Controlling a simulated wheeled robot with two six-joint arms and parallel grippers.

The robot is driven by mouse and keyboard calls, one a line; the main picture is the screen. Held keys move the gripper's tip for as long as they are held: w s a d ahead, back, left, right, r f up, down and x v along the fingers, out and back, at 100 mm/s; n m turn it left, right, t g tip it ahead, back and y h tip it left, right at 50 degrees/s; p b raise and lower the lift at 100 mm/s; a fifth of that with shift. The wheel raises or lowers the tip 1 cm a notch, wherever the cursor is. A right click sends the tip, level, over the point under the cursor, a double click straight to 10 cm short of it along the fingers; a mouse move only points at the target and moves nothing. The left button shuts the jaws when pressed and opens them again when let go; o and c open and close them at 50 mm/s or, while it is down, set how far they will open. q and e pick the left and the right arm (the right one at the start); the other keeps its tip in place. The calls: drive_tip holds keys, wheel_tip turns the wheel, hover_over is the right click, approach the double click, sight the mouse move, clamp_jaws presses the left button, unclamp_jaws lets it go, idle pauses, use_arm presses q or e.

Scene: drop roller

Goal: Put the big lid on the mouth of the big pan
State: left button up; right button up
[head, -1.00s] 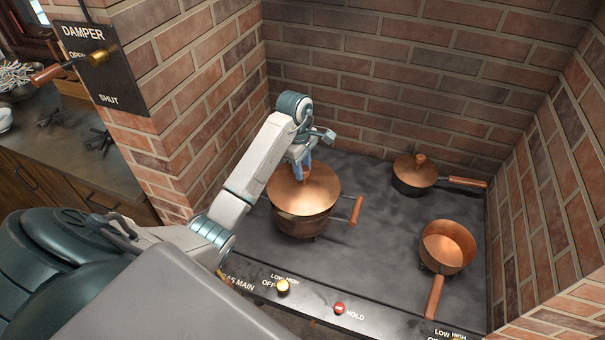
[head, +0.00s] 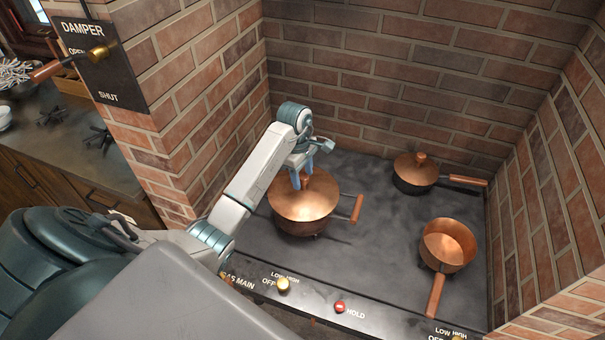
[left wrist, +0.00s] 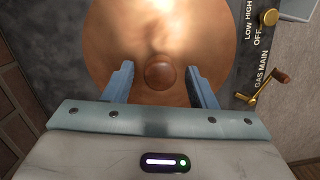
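The big copper lid (head: 303,205) lies on the mouth of the big pan (head: 310,228) at the left of the stove top, and looks level. Only the pan's lower side and its side handle (head: 356,208) show. My left gripper (head: 303,180) is just above the lid, its blue fingers apart on either side of the knob. In the left wrist view, the round knob (left wrist: 160,72) sits between the open fingers (left wrist: 162,85) with a gap on each side, over the lid (left wrist: 150,40). My right gripper is not in view.
A smaller lidded pan (head: 414,180) stands at the back right, and an open copper saucepan (head: 447,246) at the front right. Brick walls (head: 410,75) enclose the stove top (head: 370,265). Gas knobs (head: 283,286) line the front edge. A damper lever (head: 75,62) is at left.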

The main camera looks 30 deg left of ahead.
use_arm(q)
drive_tip(key=shift+r, duration=0.15)
drive_tip(key=shift+r, duration=0.15)
drive_tip(key=shift+a+r+b, duration=0.15)
drive_tip(key=shift+r+b, duration=0.35)
drive_tip(key=shift+r, duration=0.35)
wheel_tip(320, 180, up, 10)
drive_tip(key=a+p, duration=0.1)
drive_tip(key=p, duration=0.8)
